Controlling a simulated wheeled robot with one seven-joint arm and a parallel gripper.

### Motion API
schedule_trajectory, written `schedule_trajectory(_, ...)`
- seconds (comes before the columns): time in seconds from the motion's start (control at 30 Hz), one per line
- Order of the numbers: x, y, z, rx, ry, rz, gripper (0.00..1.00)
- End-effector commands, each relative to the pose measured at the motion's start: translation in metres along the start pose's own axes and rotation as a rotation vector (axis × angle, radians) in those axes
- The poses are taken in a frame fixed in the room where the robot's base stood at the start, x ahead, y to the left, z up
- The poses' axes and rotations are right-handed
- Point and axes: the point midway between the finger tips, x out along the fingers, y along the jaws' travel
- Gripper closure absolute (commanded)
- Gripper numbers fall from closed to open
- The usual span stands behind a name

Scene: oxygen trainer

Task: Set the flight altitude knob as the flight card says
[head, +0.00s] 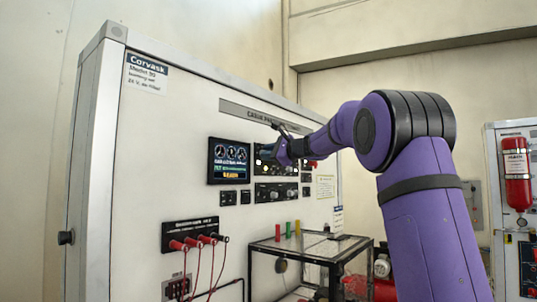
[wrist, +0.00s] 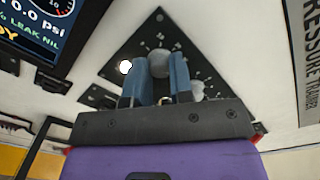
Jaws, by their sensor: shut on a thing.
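The flight altitude knob appears to be the grey round knob (wrist: 160,62) on a dark panel with white dial marks in the wrist view. My gripper (wrist: 163,76) has its two blue fingers on either side of this knob and is shut on it. The pointer and the numbers are too small to read. In the head view my gripper (head: 284,150) reaches the upper dark panel (head: 264,161) and hides the knob. A pale card (head: 326,186) hangs right of the panels; its text is unreadable, and I cannot tell whether it is the flight card.
A second grey knob (wrist: 197,90) sits close beside my right finger, and a lit white lamp (wrist: 125,66) is to the left. The display (head: 229,161) is left of the panel. A lower knob panel (head: 276,193) and a glass-topped table (head: 310,246) are below.

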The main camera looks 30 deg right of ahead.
Motion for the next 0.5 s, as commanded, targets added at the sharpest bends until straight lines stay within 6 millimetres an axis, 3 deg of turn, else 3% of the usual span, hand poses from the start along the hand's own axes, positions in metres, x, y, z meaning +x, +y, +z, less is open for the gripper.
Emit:
schedule_trajectory(0.17, -0.0001, 0.0009, -0.0018, 0.0, 0.003, 0.002, 1.0)
schedule_trajectory(0.2, -0.0001, 0.001, -0.0019, 0.0, 0.003, 0.002, 0.74)
schedule_trajectory(0.3, -0.0001, 0.0008, -0.0016, 0.0, 0.002, 0.002, 0.53)
schedule_trajectory(0.5, 0.0, 0.0005, -0.0008, -0.001, 0.001, 0.001, 0.53)
